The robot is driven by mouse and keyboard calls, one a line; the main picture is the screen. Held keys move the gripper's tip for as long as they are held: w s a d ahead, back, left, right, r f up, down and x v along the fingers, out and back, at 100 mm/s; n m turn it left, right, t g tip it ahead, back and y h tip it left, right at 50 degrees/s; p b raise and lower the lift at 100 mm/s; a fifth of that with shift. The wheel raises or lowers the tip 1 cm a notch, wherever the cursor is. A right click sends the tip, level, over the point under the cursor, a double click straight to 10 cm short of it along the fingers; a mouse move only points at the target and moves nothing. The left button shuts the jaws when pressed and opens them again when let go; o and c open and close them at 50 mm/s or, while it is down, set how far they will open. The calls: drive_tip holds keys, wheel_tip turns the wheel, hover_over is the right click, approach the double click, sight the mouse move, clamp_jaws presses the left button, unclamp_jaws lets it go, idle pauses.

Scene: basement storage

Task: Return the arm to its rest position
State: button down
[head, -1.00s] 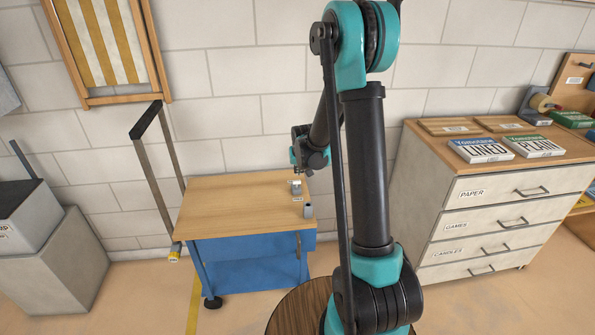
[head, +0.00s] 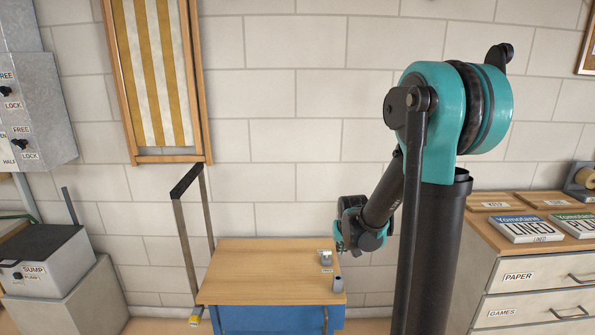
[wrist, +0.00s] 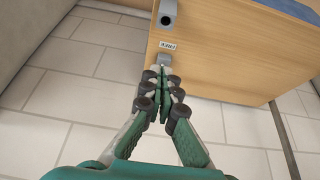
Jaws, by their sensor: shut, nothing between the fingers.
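My arm (head: 433,240) rises at the right of the head view, with its forearm bent back down and to the left. My gripper is small and dark there (head: 342,242), above the right end of a wooden-topped blue cart (head: 255,272). In the wrist view my gripper (wrist: 165,88) has its green fingers drawn together with nothing between them. A small grey fitting (wrist: 163,60) shows just beyond the fingertips; I cannot tell if they touch it. A grey hollow block (wrist: 168,14) and a small label lie farther along the top.
A sump pump box (head: 45,255) is at the left.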

drive_tip(key=s+d+g, duration=0.1)
drive_tip(key=s+d, duration=0.1)
drive_tip(key=s, duration=2.1)
drive_tip(key=shift+s+d+f, duration=0.25)
drive_tip(key=shift+d+f, duration=0.05)
drive_tip(key=shift+d, duration=0.05)
